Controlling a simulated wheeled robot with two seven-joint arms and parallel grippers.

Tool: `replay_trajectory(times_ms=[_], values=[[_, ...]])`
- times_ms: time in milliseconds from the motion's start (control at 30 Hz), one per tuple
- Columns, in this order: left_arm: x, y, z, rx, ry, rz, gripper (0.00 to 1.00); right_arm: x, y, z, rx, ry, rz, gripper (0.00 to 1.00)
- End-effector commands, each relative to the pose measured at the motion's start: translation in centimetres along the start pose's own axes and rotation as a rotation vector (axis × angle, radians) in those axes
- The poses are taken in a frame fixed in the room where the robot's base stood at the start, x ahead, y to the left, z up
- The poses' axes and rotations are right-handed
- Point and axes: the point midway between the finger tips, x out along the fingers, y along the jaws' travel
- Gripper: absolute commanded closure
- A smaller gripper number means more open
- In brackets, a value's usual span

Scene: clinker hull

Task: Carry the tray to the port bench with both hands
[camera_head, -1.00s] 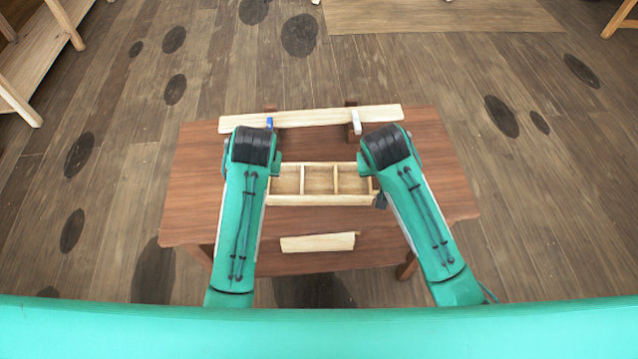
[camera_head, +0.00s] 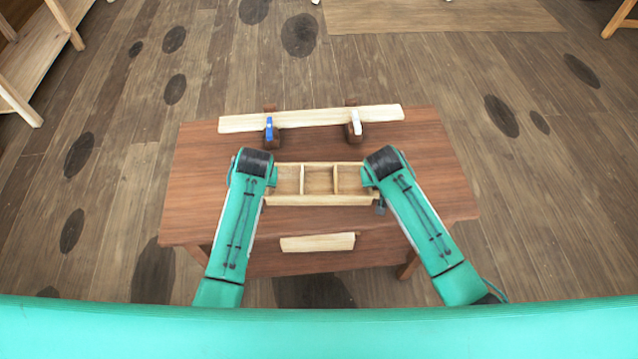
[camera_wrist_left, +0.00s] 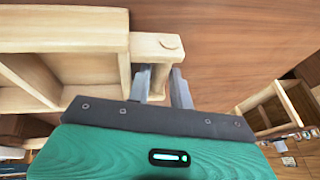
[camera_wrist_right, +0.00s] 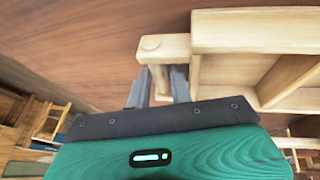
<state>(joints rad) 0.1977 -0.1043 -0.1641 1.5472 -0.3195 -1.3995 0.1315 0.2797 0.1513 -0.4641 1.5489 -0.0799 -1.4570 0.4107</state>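The tray (camera_head: 318,201) is a pale wooden box with several compartments. It sits on the brown table between my two hands. Each end carries a wooden handle; the left one (camera_wrist_left: 158,45) and the right one (camera_wrist_right: 162,47) show close up. My left gripper (camera_wrist_left: 160,84) is down at the left handle, its grey fingers on either side of the wood. My right gripper (camera_wrist_right: 160,84) is at the right handle in the same way. Both sets of fingers stand close to the wood; whether they press on it is not clear.
A pale plank (camera_head: 315,118) lies along the back of the brown table (camera_head: 195,205), with a blue clamp (camera_head: 269,128) and a white clamp (camera_head: 356,122). A small pale board (camera_head: 318,242) is at the table's front. A wooden bench (camera_head: 45,45) stands far left. Open floor surrounds the table.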

Motion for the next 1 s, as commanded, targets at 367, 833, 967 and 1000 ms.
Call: replay_trajectory(times_ms=[367, 833, 967, 1000], values=[[0.1, 0.0, 0.0, 0.000, 0.000, 0.000, 0.94, 0.1, 0.0, 0.0, 0.000, 0.000, 0.000, 0.94], [-0.2, -0.1, -0.1, 0.000, 0.001, -0.001, 1.00, -0.2, 0.1, -0.2, 0.000, 0.001, 0.000, 1.00], [-0.8, -0.2, -0.4, 0.000, 0.001, -0.001, 1.00, -0.8, 0.2, -0.4, 0.000, 0.001, 0.000, 1.00], [-1.1, -0.3, -0.5, 0.000, 0.001, -0.001, 1.00, -1.1, 0.3, -0.5, 0.000, 0.001, 0.000, 1.00]])
